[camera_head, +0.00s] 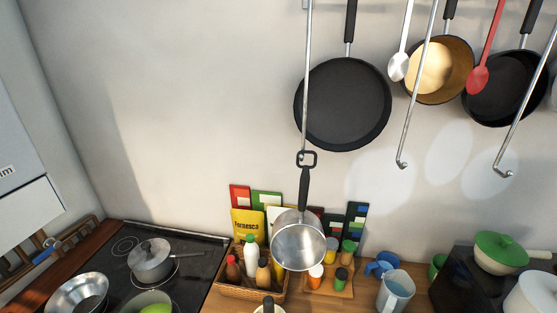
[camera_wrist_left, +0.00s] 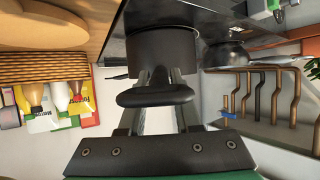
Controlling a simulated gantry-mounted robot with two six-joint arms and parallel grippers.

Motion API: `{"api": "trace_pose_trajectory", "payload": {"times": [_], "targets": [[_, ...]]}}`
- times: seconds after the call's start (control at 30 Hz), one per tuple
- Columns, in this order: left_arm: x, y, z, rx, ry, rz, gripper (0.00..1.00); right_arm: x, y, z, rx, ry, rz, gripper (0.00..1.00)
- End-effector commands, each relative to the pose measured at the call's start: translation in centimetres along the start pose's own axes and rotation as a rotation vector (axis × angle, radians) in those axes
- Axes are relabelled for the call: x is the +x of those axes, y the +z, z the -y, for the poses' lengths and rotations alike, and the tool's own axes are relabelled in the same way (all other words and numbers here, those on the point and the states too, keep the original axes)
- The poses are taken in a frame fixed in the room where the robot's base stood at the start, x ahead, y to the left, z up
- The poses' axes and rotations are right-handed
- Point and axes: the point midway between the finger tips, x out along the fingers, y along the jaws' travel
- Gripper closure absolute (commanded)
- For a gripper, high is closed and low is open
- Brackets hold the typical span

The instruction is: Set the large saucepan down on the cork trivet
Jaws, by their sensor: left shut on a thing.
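In the left wrist view, my left gripper (camera_wrist_left: 155,112) is shut on the black handle (camera_wrist_left: 155,97) of a dark, round-walled saucepan (camera_wrist_left: 163,52), taken as the large saucepan. The handle points toward the camera. The saucepan's far side and base are hidden, and I cannot tell how high it is. A round tan disc (camera_wrist_left: 45,22), perhaps the cork trivet, is cut off at the upper left of that view, apart from the saucepan. I cannot make out the trivet, or either gripper, in the head view.
A steel saucepan (camera_head: 298,245) hangs low from a long hook. A black frying pan (camera_head: 343,105) and others hang to its right.

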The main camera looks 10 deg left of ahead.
Motion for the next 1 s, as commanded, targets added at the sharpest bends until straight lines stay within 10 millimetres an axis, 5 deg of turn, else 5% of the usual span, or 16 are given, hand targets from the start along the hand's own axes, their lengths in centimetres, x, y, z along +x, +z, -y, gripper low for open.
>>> {"api": "trace_pose_trajectory", "payload": {"times": [1.0], "targets": [[-1.2, -2.8, -0.1, 0.000, 0.002, -0.008, 1.00, 1.7, -1.6, 0.0, 0.000, 0.000, 0.000, 0.00]]}}
